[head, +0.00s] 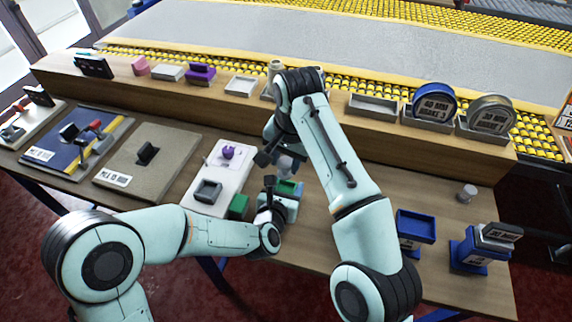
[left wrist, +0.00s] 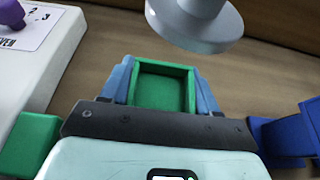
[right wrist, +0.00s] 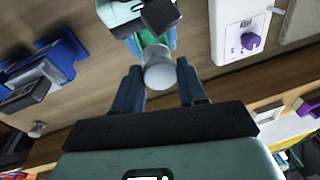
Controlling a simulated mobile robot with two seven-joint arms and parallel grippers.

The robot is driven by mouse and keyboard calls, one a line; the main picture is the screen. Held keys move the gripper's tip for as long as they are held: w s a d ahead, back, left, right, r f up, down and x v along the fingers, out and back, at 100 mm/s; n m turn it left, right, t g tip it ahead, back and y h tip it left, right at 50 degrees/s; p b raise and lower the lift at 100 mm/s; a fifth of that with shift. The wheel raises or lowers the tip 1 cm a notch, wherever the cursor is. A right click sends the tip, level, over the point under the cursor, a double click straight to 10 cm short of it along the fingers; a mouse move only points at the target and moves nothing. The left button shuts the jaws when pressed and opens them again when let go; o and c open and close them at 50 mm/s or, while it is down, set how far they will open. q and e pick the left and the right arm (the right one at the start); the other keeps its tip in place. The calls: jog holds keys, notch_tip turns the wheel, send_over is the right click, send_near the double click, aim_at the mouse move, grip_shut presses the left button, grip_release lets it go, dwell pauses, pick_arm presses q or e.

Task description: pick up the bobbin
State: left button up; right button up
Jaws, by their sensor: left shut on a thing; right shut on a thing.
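My right gripper (right wrist: 160,70) is shut on a pale grey bobbin (right wrist: 159,75), a round-ended piece between its fingertips. The bobbin's flange (left wrist: 195,30) also shows at the top of the left wrist view, above and beyond a small open green tray (left wrist: 162,88). My left gripper (left wrist: 160,85) is shut on that tray, its blue fingers on either side. In the head view the two grippers are close together over the table, the right one (head: 283,165) just behind the left one (head: 280,195). The arms partly hide the bobbin there.
A green block (head: 238,207) and white board (head: 217,180) with a purple knob are left of the grippers. Blue stands (head: 415,228) are at the right. Another small grey piece (head: 467,192) stands on the table. A wooden ledge (head: 170,95) with trays and tape rolls runs behind.

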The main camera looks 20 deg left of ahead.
jog(key=d, duration=1.8)
jog(key=shift+s, duration=0.3)
jog(key=shift+f, duration=0.1)
pick_arm(q)
jog(key=o, duration=1.3)
jog(key=v, duration=0.7)
jog(key=shift+w+r, duration=0.1)
jog(key=shift+s+r, duration=0.1)
jog(key=shift+s, duration=0.25)
